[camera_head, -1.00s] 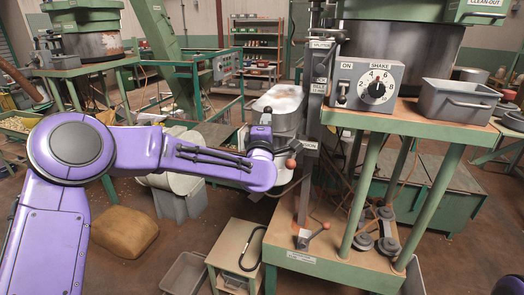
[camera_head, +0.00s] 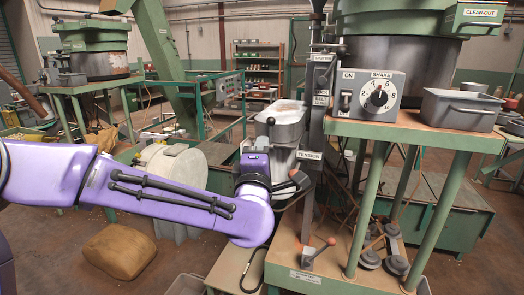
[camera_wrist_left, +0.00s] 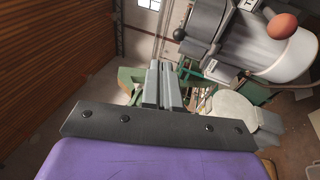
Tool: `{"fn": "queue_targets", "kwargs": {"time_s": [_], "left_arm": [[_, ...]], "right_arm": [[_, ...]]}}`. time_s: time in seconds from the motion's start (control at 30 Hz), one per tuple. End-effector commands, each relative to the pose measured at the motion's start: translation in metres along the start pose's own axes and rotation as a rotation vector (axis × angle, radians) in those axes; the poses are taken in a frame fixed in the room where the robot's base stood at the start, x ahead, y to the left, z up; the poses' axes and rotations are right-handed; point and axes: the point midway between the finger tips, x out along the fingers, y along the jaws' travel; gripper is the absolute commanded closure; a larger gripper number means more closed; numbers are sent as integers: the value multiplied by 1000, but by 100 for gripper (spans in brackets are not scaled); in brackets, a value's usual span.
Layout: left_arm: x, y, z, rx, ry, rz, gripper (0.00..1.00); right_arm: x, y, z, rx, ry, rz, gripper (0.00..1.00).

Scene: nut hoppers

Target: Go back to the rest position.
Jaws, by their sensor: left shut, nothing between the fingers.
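My left arm comes in from the left in the head view, and its purple wrist (camera_head: 250,215) is in front of the tension post of the right machine. The fingers of the left gripper cannot be made out there. In the left wrist view the left gripper (camera_wrist_left: 163,82) shows as two grey fingers side by side, shut with nothing between them. A black knob (camera_wrist_left: 179,34) and an orange-brown knob (camera_wrist_left: 282,25) are to the right of the fingers; I cannot tell the exact gap. My right gripper is not in view.
The green machine stand (camera_head: 400,135) carries the shake control box (camera_head: 365,90) and a grey bin (camera_head: 460,108). A lever with an orange knob (camera_head: 331,241) stands on its lower shelf. A brown sack (camera_head: 119,250) lies on the floor under my arm. A pale drum (camera_head: 170,170) is behind the arm.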

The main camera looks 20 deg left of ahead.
Motion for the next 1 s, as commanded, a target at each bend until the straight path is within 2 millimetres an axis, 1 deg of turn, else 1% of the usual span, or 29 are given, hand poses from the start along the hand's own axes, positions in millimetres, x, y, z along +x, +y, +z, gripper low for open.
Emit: {"fn": "queue_targets", "kwargs": {"time_s": [0.3,0.37,0.43,0.47,0.5,0.57,0.6,0.67,0.7,0.77,0.8,0.87,0.9,0.97,1.0], "left_arm": [[0,0,1,5,-2,0,100],[-1,-4,6,62,-30,-13,100],[-10,-34,6,195,-79,-78,100],[-14,-54,5,248,-97,-115,100],[-22,-85,2,319,-121,-174,100],[-40,-137,-5,428,-163,-278,100],[-54,-171,-12,497,-192,-348,100],[-79,-219,-24,592,-237,-453,100],[-98,-250,-34,651,-270,-524,100],[-131,-292,-49,736,-320,-631,100],[-154,-317,-62,789,-353,-702,100],[-193,-352,-81,866,-408,-811,100],[-221,-372,-96,914,-443,-884,100],[-264,-397,-118,982,-500,-993,100],[-294,-411,-134,1025,-538,-1065,100]], "right_arm": [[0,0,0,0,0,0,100],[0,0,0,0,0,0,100],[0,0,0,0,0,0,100],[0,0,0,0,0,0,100],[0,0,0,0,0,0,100],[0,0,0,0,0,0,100],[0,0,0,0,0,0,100],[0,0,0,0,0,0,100],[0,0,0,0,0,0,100],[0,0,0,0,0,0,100],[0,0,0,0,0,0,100],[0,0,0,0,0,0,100],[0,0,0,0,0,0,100],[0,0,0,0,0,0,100],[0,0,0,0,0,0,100]]}}
